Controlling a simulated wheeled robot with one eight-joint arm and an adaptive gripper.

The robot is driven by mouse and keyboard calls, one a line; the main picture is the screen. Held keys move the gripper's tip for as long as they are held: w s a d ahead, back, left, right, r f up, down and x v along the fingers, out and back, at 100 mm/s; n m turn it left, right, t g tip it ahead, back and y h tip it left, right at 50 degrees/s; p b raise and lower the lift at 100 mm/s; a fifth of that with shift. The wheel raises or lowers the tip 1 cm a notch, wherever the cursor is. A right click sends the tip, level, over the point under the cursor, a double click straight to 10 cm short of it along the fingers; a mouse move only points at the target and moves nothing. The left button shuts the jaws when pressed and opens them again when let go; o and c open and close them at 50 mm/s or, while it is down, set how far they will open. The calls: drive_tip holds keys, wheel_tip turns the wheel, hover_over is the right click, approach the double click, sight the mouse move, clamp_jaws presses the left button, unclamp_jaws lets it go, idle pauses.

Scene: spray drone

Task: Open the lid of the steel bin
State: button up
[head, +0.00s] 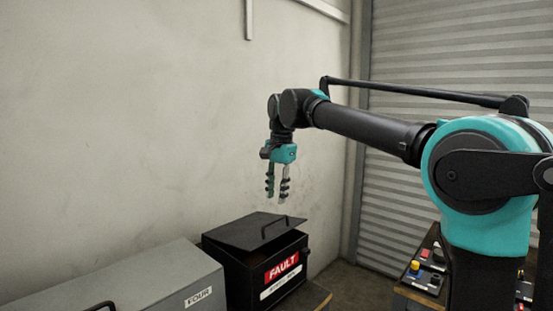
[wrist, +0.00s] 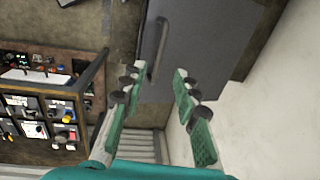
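The dark bin (head: 240,275) with a red FAULT label stands against the wall in the head view. Its flat lid (head: 240,232) has a bar handle (head: 284,226) at its right edge. A dark gap shows between the lid's front edge and the bin's front, so the lid looks slightly raised, though I cannot be sure. My gripper (head: 276,200) hangs fingers down just above the lid, apart from the handle. In the wrist view my gripper (wrist: 154,76) has its two fingers spread with nothing between them. The lid (wrist: 205,45) and its handle (wrist: 157,48) show beyond the fingertips.
A grey box (head: 130,275) labelled FOUR, with its own dark handle, stands just left of the bin. A control panel (head: 425,275) with buttons is at the right, also in the wrist view (wrist: 40,105). The wall (head: 120,120) is close behind the bin.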

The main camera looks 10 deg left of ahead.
wheel_tip(320, 180, up, 10)
idle(1.3)
drive_tip(key=shift+r, duration=0.1)
